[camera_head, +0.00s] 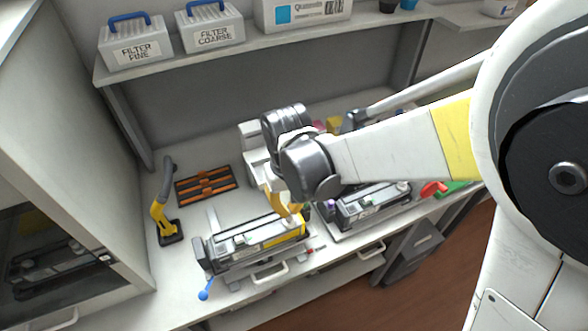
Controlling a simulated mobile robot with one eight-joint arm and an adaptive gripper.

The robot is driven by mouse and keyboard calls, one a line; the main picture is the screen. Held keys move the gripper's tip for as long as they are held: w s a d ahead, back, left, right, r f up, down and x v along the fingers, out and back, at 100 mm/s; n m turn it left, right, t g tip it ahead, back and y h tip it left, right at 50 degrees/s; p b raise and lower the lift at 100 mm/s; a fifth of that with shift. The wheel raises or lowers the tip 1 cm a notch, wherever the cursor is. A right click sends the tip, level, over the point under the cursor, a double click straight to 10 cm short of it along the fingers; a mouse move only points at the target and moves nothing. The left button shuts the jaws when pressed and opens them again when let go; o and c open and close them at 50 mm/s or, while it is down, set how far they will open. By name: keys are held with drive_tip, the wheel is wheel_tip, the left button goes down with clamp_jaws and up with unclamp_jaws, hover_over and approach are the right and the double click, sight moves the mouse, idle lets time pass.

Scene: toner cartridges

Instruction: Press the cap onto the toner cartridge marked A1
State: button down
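One toner cartridge (240,247), dark and grey with a yellow strip, lies in a cradle at the front left of the bench. A second cartridge (358,207) lies in a cradle to its right, partly behind my arm. The markings are too small to read, so I cannot tell which one is A1. My gripper (289,213) points down over the right end of the left cartridge, very close to it or touching. I cannot make out a cap for certain, nor whether the fingers are open or shut.
A yellow and grey hand tool (161,205) stands at the left beside a rack with orange parts (204,186). A blue-knobbed lever (204,294) juts from the bench's front. Filter boxes (136,43) sit on the shelf above. My arm hides much of the bench's right rear.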

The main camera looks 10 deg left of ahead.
drive_tip(key=shift+f+b, duration=0.85)
drive_tip(key=shift+f, duration=0.2)
drive_tip(key=shift+r, duration=0.1)
drive_tip(key=shift+r+p, duration=2.5)
drive_tip(key=shift+r, duration=1)
drive_tip(key=shift+d, duration=0.1)
